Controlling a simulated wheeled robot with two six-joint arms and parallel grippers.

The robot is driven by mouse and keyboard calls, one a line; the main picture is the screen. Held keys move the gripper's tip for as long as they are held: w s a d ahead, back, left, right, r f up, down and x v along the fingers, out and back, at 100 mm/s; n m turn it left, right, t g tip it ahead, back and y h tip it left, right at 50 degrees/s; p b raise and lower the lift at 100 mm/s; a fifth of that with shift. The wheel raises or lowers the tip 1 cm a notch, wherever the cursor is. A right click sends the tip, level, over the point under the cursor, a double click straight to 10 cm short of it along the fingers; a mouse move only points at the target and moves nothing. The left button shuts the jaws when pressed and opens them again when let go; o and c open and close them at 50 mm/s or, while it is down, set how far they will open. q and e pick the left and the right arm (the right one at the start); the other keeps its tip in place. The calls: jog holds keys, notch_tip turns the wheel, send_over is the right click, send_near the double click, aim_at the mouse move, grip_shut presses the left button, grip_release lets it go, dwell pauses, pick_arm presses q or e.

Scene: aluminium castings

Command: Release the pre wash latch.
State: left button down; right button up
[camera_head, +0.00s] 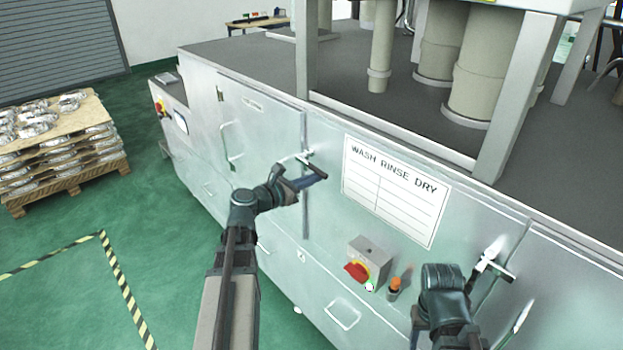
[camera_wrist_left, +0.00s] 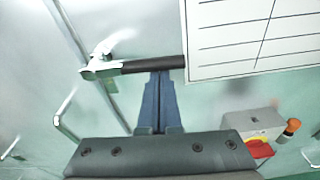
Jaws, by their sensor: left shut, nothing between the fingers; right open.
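The latch (camera_head: 306,158) sits at the right edge of the left door on the washer's front. In the left wrist view it is a bright metal pivot (camera_wrist_left: 99,69) with a dark handle bar (camera_wrist_left: 140,66) lying roughly level, pointing right. My left gripper (camera_head: 316,178) is shut and empty beside the bar. In the left wrist view its blue fingertips (camera_wrist_left: 160,78) are at the bar's lower edge; I cannot tell whether they touch. My right gripper (camera_head: 442,282) is near the lower right of the panel, open, its fingers mostly hidden by its body.
A white WASH RINSE DRY sign (camera_head: 393,190) is right of the latch. Below it are a red switch on a grey box (camera_head: 370,260) and an orange beacon (camera_head: 394,284). Another latch (camera_head: 490,262) is near my right gripper. A loaded pallet (camera_head: 68,180) stands left; the green floor between is clear.

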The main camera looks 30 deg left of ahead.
pick_arm(q)
jog(key=shift+r, duration=0.15)
dwell(0.5)
notch_tip(320, 180, down, 5)
jog(key=b, duration=0.5)
jog(key=r+p+v, duration=0.1)
jog(key=p+v, duration=0.1)
jog(key=v, duration=0.7)
jog(key=shift+p, duration=0.3)
jog(key=shift+r, duration=0.1)
